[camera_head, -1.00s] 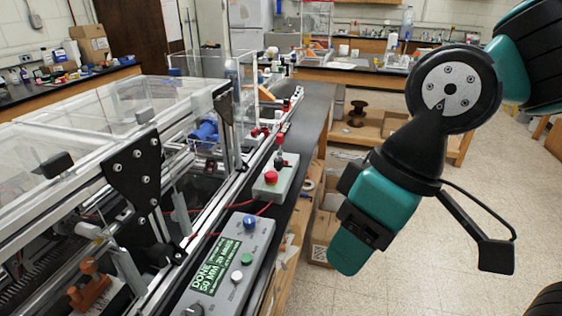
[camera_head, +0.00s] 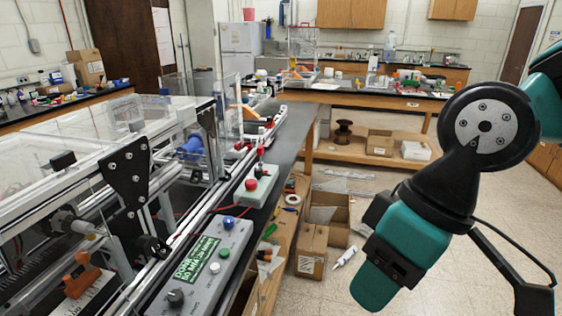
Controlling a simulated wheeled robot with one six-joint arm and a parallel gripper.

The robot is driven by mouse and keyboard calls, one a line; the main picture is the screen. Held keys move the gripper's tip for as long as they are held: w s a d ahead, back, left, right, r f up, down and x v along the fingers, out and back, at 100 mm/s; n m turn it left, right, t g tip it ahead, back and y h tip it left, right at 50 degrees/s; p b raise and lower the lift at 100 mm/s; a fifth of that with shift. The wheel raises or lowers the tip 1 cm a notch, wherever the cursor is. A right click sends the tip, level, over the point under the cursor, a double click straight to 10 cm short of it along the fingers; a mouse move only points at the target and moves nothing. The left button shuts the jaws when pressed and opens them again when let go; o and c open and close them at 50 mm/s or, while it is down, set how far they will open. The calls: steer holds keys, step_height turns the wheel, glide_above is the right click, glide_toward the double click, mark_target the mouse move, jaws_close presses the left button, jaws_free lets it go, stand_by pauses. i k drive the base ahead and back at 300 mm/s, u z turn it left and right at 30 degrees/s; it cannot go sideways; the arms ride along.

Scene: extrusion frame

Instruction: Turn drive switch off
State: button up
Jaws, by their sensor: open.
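A small grey box (camera_head: 257,188) stands on the bench's black top, right of the clear-covered frame machine. It carries a red button (camera_head: 251,184) and an upright lever with a red tip (camera_head: 261,152). I cannot read which control is the drive switch. My arm hangs at the right, apart from the boxes and touching nothing. My gripper's fingers do not show.
The machine with clear panels and metal rails (camera_head: 110,160) fills the left. An orange handle (camera_head: 82,275) sits low on it. Cardboard boxes (camera_head: 312,250) and a white tube (camera_head: 344,257) lie beside the bench. Open floor (camera_head: 390,185) lies to the right.

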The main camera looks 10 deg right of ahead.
mark_target(258, 171)
steer(key=z, duration=0.1)
steer(key=i, duration=1.25)
steer(key=u, duration=0.5)
